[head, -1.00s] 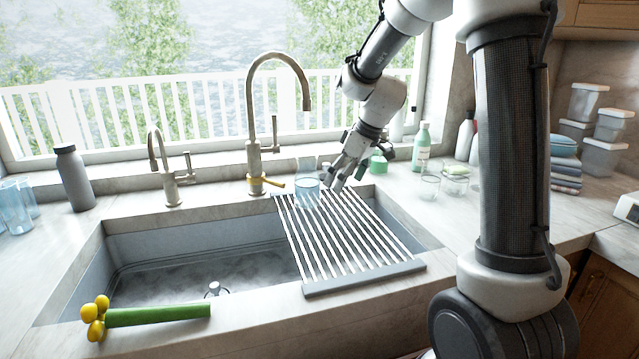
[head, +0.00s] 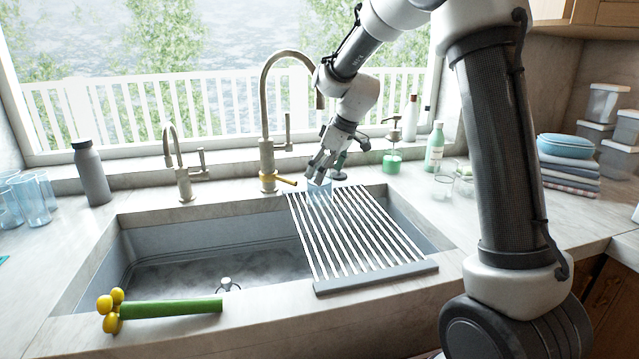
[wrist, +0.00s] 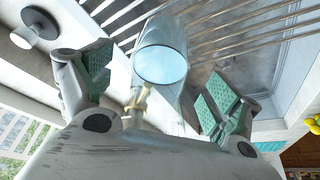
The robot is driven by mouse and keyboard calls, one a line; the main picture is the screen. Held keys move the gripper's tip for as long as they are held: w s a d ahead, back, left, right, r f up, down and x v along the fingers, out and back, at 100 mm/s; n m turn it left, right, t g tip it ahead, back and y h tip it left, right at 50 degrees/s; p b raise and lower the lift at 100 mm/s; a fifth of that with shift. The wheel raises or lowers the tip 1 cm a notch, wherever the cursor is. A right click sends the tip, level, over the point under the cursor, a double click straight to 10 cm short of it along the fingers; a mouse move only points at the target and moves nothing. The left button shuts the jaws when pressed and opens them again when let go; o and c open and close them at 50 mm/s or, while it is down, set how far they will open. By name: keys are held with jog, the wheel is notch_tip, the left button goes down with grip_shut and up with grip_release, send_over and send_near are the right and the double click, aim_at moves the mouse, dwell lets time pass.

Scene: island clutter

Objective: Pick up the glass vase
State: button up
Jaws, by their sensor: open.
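The glass vase (head: 319,189) is pale blue and clear, and stands upright at the far left end of the drying rack (head: 376,280). In the head view my gripper partly hides its top. My gripper (head: 325,165) is just above and around it, pointing down. In the wrist view the vase (wrist: 161,66) lies between the two green-padded fingers of my gripper (wrist: 156,86). The fingers are spread, with a visible gap on each side of the vase.
The sink (head: 200,250) is open to the left. The tall faucet (head: 266,150) stands close behind and left of the vase. A green soap bottle (head: 392,160) and a clear glass (head: 444,186) stand to the right. Blue glasses (head: 30,200) stand at far left.

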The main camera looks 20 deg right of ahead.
jog(key=shift+w+a+f, duration=0.3)
jog(key=shift+w+a, duration=0.25)
jog(key=shift+w, duration=0.05)
jog(key=shift+w+a+f, duration=0.3)
jog(key=shift+w+a, duration=0.25)
jog(key=c, duration=1.6)
jog(key=shift+c, duration=0.9)
jog(key=shift+r, duration=0.3)
